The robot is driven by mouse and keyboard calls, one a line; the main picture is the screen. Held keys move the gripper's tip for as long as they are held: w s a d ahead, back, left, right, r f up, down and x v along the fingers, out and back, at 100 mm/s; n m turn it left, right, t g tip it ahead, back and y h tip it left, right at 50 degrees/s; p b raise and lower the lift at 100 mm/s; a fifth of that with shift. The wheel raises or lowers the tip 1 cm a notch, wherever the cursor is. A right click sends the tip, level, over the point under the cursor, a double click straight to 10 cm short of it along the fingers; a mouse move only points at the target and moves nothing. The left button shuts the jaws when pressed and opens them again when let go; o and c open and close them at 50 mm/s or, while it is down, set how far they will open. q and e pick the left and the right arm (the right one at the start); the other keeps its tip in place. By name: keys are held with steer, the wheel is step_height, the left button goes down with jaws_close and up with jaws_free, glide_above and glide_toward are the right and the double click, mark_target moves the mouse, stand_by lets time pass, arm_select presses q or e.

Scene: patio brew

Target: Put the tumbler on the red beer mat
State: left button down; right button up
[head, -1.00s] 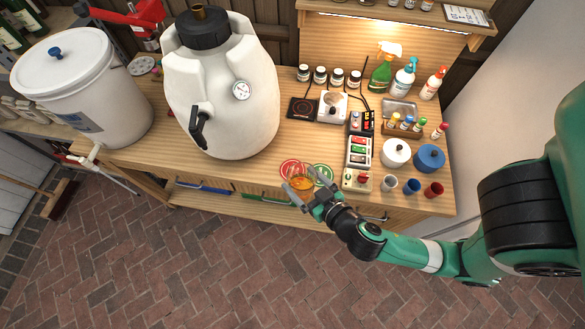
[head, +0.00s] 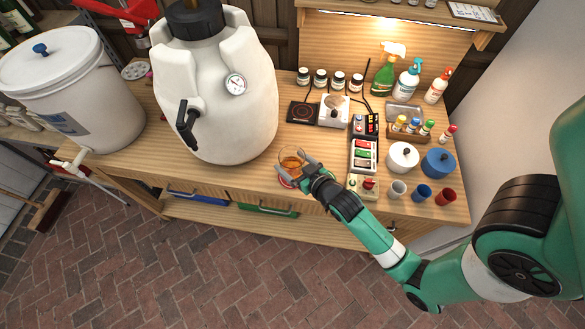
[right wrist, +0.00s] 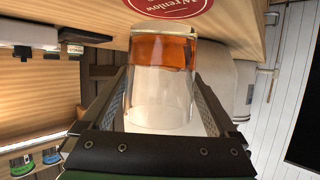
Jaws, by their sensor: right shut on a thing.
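The tumbler (head: 291,158) is clear glass with amber liquid in its base. My right gripper (head: 299,166) is shut on it near the counter's front edge. In the right wrist view the tumbler (right wrist: 162,88) sits between both fingers, its base pointing away from the palm. The red beer mat (head: 284,182) shows partly below the tumbler in the head view, the rest hidden by glass and gripper. In the right wrist view the mat (right wrist: 175,8) lies just past the tumbler's base. I cannot tell whether they touch. My left gripper is out of view.
A large white fermenter (head: 222,105) stands left of the tumbler. The counter (head: 318,143) behind the tumbler is clear.

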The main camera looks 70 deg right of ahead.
step_height(320, 180, down, 3)
steer(key=shift+r+b, duration=0.1)
steer(key=shift+b, duration=0.3)
steer(key=shift+r, duration=0.1)
steer(key=o, duration=1.3)
steer(key=shift+s+a, duration=0.15)
steer(key=p+v, duration=0.1)
steer(key=v, duration=1)
steer(key=shift+s+a+r+p, duration=0.15)
steer(key=shift+s+r+p, duration=0.05)
steer(key=shift+s+p, duration=0.1)
